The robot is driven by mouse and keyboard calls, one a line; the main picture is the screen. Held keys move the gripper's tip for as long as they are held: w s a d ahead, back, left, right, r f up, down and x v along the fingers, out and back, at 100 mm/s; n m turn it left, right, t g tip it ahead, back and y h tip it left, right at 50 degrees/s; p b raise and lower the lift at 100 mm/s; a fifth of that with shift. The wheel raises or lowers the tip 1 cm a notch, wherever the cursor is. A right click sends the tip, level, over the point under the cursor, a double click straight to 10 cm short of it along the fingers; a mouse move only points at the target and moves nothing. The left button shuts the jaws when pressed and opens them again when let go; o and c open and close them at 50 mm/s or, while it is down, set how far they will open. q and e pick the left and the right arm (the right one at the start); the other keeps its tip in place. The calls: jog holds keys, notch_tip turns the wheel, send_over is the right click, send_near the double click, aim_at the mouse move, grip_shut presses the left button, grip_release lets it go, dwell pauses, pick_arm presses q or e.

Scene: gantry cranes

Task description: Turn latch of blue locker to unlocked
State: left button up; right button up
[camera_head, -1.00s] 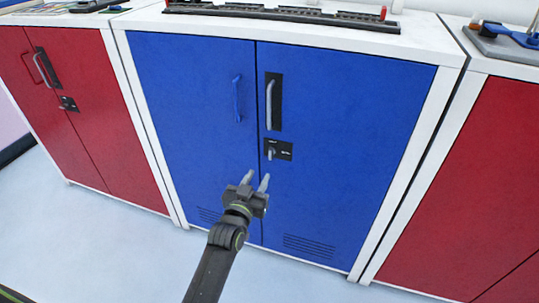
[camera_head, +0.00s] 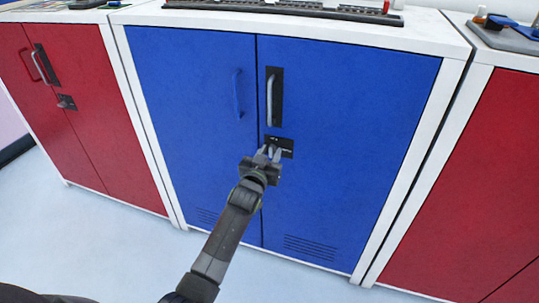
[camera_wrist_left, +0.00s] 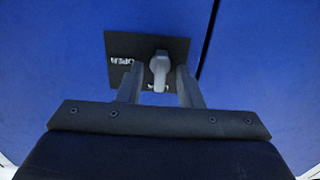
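The blue locker (camera_head: 340,180) stands in the middle of the head view with both doors shut. Its latch, a small grey lever (camera_wrist_left: 160,68) on a black plate (camera_head: 287,144), is on the right door below the handle. The plate (camera_wrist_left: 115,72) appears upside down in the left wrist view, with "OPEN" readable and another label partly hidden by the lever. My left gripper (camera_head: 268,155) is at the plate, open. Its fingers (camera_wrist_left: 160,88) are on either side of the lever, with small gaps visible. In the head view the gripper mostly hides the lever. My right gripper is not in view.
A silver handle (camera_head: 272,100) is above the latch and a blue handle (camera_head: 238,95) is on the left door. Red lockers stand at the left (camera_head: 95,130) and right (camera_head: 470,190). The pale floor (camera_head: 110,245) in front is clear.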

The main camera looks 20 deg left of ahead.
pick_arm(q)
grip_shut()
